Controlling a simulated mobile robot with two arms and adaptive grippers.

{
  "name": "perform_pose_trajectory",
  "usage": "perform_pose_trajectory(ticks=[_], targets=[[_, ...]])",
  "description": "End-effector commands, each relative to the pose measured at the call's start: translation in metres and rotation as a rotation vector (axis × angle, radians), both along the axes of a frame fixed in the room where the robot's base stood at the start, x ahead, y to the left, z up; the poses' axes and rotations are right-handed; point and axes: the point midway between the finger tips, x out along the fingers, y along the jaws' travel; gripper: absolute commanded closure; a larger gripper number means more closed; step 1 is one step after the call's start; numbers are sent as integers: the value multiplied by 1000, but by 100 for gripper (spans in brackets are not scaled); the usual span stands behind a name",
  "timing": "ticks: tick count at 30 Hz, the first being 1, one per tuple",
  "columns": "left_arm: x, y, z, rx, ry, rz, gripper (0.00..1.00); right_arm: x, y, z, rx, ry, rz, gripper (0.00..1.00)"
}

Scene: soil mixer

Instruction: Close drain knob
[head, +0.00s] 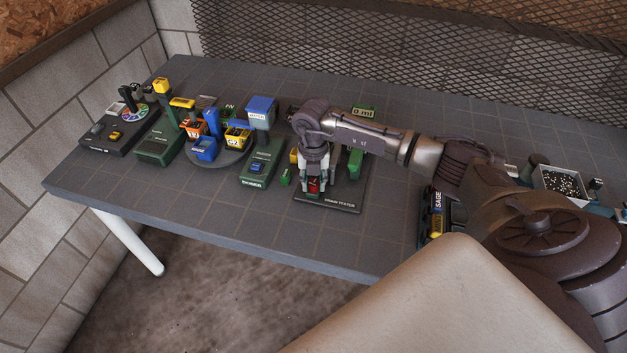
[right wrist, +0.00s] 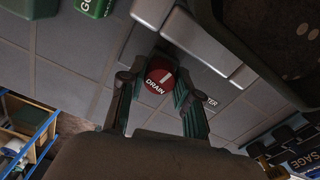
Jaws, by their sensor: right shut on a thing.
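The drain knob (right wrist: 160,78) is a round red knob marked "DRAIN" with a white bar, in the middle of the right wrist view. In the head view the red knob (head: 314,185) shows low at the front of the drain tester (head: 340,205), a dark base on the table. My right gripper (right wrist: 162,92) has its two fingers on either side of the knob, shut on it. In the head view the right gripper (head: 314,183) reaches down from above and hides part of the tester. My left gripper is not in view.
A green device (head: 255,170) and a round stand with coloured bins (head: 215,155) stand left of the tester. A green "0 ml" display (head: 363,112) stands behind. A white box of dark grains (head: 563,185) is at the right. The table's front strip is clear.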

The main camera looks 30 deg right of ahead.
Motion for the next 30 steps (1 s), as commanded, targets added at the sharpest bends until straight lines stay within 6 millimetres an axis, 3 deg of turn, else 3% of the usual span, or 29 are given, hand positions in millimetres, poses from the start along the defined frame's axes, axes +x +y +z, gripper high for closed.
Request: perform_pose_trajectory(ticks=[30], targets=[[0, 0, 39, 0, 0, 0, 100, 1, 0, 3, 0, -2, -961, 100]])
